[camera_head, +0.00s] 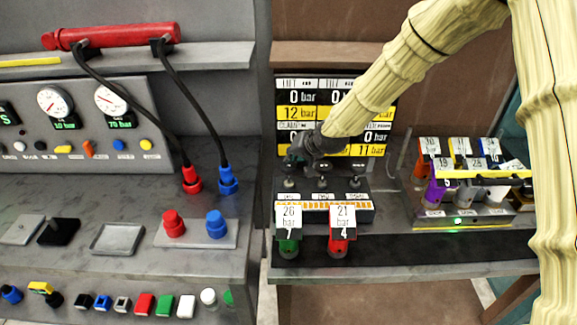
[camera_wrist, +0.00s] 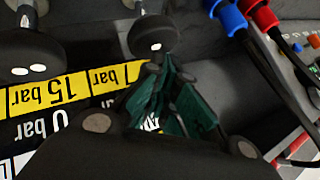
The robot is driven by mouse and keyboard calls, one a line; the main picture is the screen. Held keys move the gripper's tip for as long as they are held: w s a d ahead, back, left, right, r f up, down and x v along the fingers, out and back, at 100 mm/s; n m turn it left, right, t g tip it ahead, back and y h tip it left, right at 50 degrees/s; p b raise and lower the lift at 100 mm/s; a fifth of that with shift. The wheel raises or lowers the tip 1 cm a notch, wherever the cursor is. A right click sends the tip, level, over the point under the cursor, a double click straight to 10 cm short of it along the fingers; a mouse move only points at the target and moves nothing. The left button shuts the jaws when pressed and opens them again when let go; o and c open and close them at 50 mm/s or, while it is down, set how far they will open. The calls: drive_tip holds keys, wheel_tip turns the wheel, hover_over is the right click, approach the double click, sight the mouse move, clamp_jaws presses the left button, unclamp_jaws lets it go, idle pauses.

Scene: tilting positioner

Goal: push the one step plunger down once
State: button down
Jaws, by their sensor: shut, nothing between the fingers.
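Three dark round-headed plungers stand in a row on a small labelled console (camera_head: 367,214): a left one (camera_head: 289,183), a middle one (camera_head: 322,184) and a right one (camera_head: 353,183). Their labels are too small to read, so I cannot tell which is the one step plunger. My gripper (camera_head: 293,163) is shut and empty, just above the left plunger. In the wrist view the teal fingers of my gripper (camera_wrist: 168,68) point at a near plunger head (camera_wrist: 153,36); I cannot tell whether they touch it. Another plunger head (camera_wrist: 28,48) is off to the left.
A display board (camera_head: 298,97) with bar readings stands behind the console. Numbered tags hang in front, over a green part (camera_head: 288,246) and a red part (camera_head: 338,246). A rack of coloured cups (camera_head: 462,218) is at right. A grey panel bench (camera_head: 120,190) fills the left.

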sight(293, 165)
drive_tip(key=shift+s+f+b, duration=0.1)
drive_tip(key=shift+f+b, duration=1.05)
drive_tip(key=shift+f, duration=1)
idle(2.6)
drive_tip(key=shift+r, duration=0.2)
drive_tip(key=shift+r+p, duration=1.4)
drive_tip(key=shift+r, duration=1)
drive_tip(key=shift+r, duration=0.1)
drive_tip(key=shift+r+p, duration=1.35)
drive_tip(key=shift+r, duration=1.05)
